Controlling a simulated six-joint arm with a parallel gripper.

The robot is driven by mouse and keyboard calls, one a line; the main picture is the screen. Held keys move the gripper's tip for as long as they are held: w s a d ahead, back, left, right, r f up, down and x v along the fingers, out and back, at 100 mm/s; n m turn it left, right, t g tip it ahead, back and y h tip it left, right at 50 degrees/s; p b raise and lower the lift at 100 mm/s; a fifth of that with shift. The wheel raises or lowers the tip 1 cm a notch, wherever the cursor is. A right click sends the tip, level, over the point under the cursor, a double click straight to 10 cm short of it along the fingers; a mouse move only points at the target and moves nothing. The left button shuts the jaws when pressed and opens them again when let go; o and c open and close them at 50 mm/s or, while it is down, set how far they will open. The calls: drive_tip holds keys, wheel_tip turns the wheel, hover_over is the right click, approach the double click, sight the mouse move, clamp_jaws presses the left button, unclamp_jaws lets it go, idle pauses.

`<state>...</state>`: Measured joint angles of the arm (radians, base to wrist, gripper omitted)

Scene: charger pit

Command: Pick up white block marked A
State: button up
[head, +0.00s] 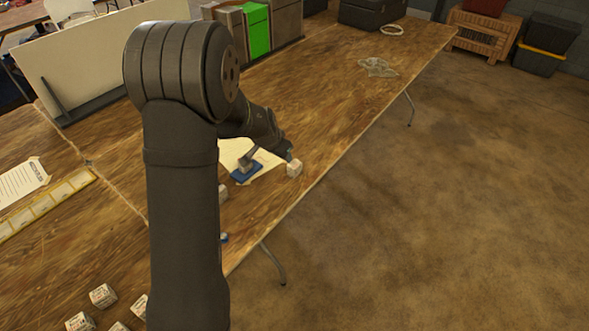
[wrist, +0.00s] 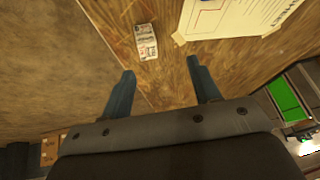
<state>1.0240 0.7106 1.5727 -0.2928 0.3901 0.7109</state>
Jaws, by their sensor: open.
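A small white block (head: 294,169) with dark print sits on the wooden table near its right edge. The same kind of block shows in the wrist view (wrist: 146,42), but I cannot read which letter it bears. My gripper (wrist: 160,65) is open and empty, with its two blue-grey fingers apart. In the wrist view the block lies beyond the fingertips, nearer the left finger. In the head view my gripper (head: 270,157) is close to the block, partly hidden by my arm; I cannot tell whether it touches.
Several other white blocks (head: 103,295) lie at the front left, and one (head: 222,192) is half hidden behind my arm. A paper sheet (wrist: 228,18) and a blue item (head: 246,173) lie beside the near block. Boxes (head: 257,30) stand farther back. The right table edge drops to floor.

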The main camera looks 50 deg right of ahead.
drive_tip(key=m+g, duration=0.2)
approach(295, 164)
drive_tip(key=shift+y, duration=0.4)
drive_tip(key=x, duration=1)
drive_tip(key=shift+w+d, duration=0.1)
drive_tip(key=shift+d, duration=0.2)
drive_tip(key=c, duration=1.1)
drive_tip(key=shift+o, duration=0.2)
drive_tip(key=shift+r, duration=0.1)
